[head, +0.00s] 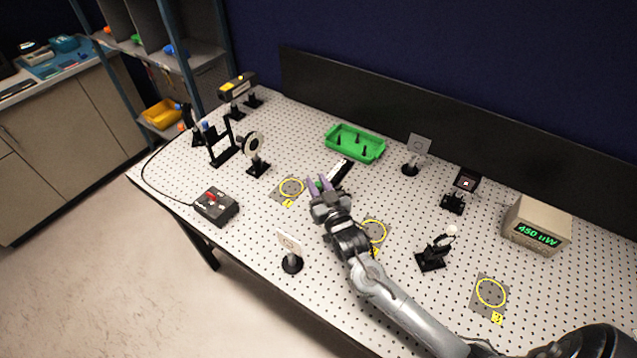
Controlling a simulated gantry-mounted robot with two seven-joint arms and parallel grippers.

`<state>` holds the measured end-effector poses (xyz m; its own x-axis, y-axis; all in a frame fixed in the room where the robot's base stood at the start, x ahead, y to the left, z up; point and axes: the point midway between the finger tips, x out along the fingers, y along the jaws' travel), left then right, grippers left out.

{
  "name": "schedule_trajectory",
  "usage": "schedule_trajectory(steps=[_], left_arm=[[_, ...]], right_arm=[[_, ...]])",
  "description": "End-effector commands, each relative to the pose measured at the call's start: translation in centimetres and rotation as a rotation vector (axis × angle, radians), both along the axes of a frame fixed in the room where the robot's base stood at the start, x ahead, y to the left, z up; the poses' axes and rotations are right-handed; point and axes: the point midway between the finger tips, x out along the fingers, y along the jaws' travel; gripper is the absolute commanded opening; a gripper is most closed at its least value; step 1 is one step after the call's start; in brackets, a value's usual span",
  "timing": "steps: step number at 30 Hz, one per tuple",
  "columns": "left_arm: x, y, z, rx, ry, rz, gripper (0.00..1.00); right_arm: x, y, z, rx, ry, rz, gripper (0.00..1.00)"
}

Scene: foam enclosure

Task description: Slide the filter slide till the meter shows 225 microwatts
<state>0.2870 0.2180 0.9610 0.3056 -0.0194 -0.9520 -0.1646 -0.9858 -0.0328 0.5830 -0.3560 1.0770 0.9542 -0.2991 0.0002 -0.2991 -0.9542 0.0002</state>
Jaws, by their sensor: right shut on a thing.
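The meter (537,228) is a beige box at the right of the table, and its green display reads 450 µW. The filter slide (342,171) looks like a dark bar with a pale strip, in the middle of the table in front of the green tray. My right gripper (321,185) has purple fingertips and is at the near-left end of this bar. It is shut on a part there, which I take to be the slide; the fingers and hand hide the grip itself. My left gripper is not in view.
A green tray (355,144) with black posts stands behind. A mounted round optic (255,149) and a control box (216,206) stand left. A white card on a post (290,250) is close to my right arm. A lens mount (433,250) stands right of it.

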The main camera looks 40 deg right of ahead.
Motion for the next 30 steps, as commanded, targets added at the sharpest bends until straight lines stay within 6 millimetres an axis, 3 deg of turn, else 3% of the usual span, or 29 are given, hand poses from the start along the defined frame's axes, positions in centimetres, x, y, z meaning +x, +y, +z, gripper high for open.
schedule_trajectory(steps=[6,14,15,18,30], left_arm=[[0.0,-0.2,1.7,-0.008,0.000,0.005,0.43],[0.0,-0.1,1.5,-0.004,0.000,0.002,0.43],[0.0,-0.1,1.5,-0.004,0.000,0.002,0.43],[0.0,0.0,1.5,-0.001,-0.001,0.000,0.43],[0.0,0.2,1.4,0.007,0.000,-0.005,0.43]], right_arm=[[-0.8,3.0,0.3,0.003,0.001,0.001,0.00],[-0.9,3.2,0.0,0.000,0.000,0.001,0.00],[-0.9,3.2,0.0,-0.001,0.000,0.001,0.30],[-0.9,3.2,0.0,-0.001,0.000,0.001,0.45],[-1.4,3.4,-0.1,0.000,0.002,0.002,0.46]])
